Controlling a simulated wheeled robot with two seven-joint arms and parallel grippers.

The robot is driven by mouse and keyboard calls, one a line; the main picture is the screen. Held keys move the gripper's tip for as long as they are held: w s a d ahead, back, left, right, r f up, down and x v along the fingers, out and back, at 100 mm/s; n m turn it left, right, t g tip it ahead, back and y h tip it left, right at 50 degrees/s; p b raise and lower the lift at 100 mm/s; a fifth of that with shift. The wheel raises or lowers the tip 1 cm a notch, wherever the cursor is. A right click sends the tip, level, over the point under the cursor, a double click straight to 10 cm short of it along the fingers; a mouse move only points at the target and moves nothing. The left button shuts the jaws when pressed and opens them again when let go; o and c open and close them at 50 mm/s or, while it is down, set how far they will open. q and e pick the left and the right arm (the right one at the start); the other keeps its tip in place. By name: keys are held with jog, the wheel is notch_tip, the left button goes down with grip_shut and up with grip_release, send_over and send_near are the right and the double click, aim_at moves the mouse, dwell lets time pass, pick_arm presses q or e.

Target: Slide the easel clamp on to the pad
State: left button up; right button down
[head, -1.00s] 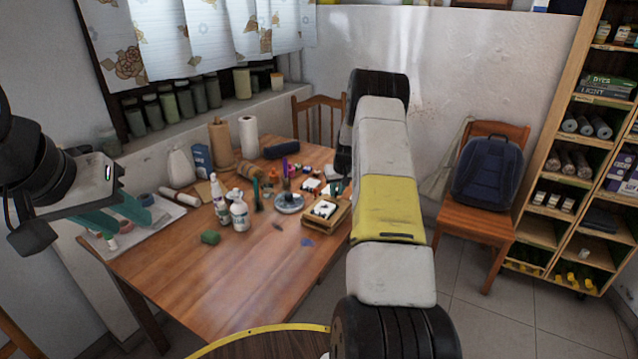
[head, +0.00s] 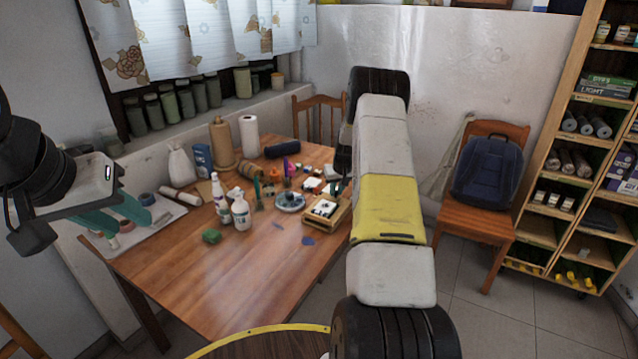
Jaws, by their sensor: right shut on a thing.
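My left gripper (head: 128,228) is at the left, in front of the table's left end. Its two teal fingers are apart with nothing seen between them. My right arm reaches up the middle and bends down toward the table's right side. Only a sliver of my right gripper (head: 341,186) shows beside the arm. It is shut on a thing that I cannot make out. A small wooden frame with a white pad (head: 324,208) lies near the table's right edge, left of my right arm. I cannot pick out the easel clamp.
The wooden table (head: 215,280) has a bare front. Spray bottles (head: 240,210), a green lump (head: 211,236), a round dish (head: 290,201) and paper rolls (head: 249,136) stand on it. A chair with a blue backpack (head: 487,172) and a shelf (head: 570,150) are at the right.

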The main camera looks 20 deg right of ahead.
aim_at(337, 203)
jog(key=shift+s+a+f, duration=0.1)
jog(key=shift+s+a, duration=0.35)
jog(key=shift+a, duration=0.05)
jog(key=shift+f, duration=0.15)
jog(key=c, duration=1.3)
grip_release()
jog(key=shift+c, duration=0.2)
jog(key=shift+d, duration=0.1)
jog(key=shift+r, duration=0.3)
jog(key=v, duration=0.7)
jog(key=shift+r, duration=0.2)
